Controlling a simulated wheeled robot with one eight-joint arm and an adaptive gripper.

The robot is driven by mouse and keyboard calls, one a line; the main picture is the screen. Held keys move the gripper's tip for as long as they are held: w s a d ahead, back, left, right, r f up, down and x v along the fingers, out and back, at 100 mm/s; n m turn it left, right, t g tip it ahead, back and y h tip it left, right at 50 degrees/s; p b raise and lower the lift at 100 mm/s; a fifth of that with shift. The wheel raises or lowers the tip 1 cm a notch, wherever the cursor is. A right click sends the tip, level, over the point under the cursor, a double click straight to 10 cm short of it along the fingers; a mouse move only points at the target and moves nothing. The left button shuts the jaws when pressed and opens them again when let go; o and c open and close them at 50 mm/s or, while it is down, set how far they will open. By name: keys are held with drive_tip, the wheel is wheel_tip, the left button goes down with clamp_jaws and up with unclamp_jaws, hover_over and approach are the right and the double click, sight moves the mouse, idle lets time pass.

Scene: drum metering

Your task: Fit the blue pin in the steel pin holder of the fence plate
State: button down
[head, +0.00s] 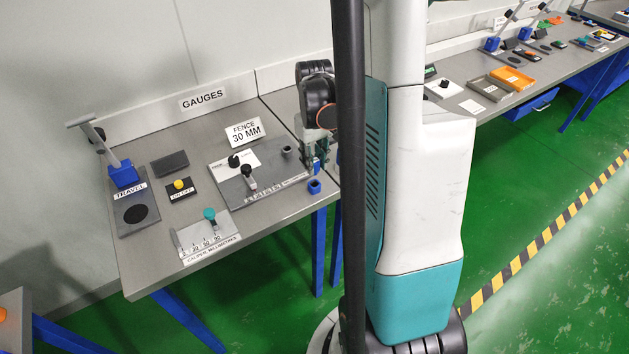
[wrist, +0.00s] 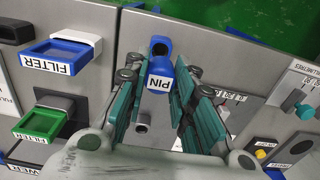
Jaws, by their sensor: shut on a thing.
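The blue pin (wrist: 159,82), labelled PIN, is between the fingers of my gripper (wrist: 158,98) in the wrist view. My gripper is shut on it. In the head view my gripper (head: 316,158) is just right of the steel pin holder (head: 287,152), with a bit of blue showing at its fingers. The steel pin holder is a short grey upright tube on the right end of the fence plate (head: 268,164). It also shows in the wrist view (wrist: 142,121), below and left of the pin. The pin's lower end is hidden.
The plate carries a black knob (head: 234,161) and a black-topped slider (head: 249,176). A FENCE 30 MM sign (head: 245,131) stands behind. A caliper plate (head: 207,236) lies in front.

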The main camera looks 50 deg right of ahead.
drive_tip(key=shift+r+p, duration=1.2)
drive_tip(key=shift+r, duration=0.7)
